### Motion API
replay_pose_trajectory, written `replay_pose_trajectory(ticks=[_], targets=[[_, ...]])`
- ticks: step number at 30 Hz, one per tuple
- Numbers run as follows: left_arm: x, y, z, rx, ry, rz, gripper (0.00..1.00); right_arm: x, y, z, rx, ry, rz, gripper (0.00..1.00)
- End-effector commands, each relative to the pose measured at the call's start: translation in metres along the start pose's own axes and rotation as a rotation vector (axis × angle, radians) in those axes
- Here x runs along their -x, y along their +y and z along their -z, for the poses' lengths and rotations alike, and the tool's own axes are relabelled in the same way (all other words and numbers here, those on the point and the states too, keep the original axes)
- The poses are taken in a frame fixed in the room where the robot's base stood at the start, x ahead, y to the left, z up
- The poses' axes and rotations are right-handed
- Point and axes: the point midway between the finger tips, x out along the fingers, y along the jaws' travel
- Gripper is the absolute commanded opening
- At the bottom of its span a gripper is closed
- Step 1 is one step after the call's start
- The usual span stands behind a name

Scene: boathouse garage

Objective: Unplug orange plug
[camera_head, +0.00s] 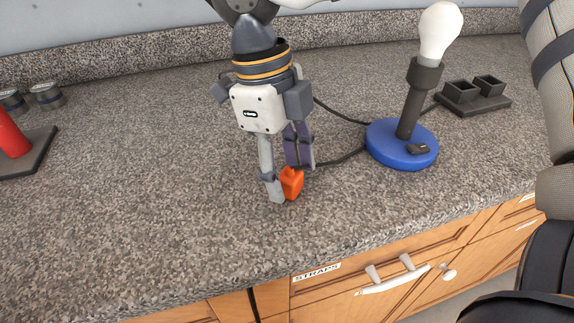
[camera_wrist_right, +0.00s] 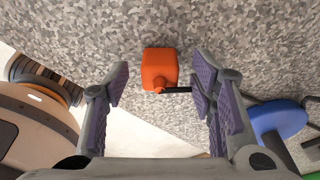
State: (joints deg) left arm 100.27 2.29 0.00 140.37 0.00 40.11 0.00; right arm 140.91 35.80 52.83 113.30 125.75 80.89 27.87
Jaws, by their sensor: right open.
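The orange plug (camera_head: 291,184) is a small block low over the grey speckled counter, near its front edge. In the right wrist view the orange plug (camera_wrist_right: 160,66) shows between the two fingertips, with gaps on both sides. A black cord leaves it on the right. My right gripper (camera_head: 286,182) points down at the plug in the head view. Its fingers are apart and nothing is gripped. Whether the plug sits in a socket cannot be told. My left gripper is not in view.
A lamp with a blue base (camera_head: 388,158) and white bulb (camera_head: 440,32) stands to the right, with dark cords behind the gripper. A dark double holder (camera_head: 474,97) is beyond it. A red object (camera_head: 12,137) stands at the left. The counter between is clear; drawers (camera_head: 400,277) lie below.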

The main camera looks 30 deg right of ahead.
Motion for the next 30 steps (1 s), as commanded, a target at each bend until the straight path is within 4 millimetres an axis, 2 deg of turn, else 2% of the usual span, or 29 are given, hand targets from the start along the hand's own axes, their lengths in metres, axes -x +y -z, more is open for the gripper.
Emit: replay_pose_trajectory(ticks=[2, 12, 15, 20, 30], targets=[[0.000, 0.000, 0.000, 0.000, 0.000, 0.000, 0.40, 0.008, 0.000, -0.001, -0.001, -0.002, 0.002, 0.51], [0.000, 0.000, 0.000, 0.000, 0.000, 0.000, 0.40, 0.094, 0.000, -0.001, -0.002, -0.005, 0.002, 0.51], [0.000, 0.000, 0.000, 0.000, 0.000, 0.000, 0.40, 0.110, 0.000, -0.001, -0.001, -0.003, 0.001, 0.51], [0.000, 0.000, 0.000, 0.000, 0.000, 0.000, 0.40, 0.120, 0.000, 0.000, 0.000, 0.000, 0.001, 0.51], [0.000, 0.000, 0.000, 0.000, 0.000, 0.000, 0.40, 0.120, 0.000, 0.000, 0.000, -0.001, 0.000, 0.51]])
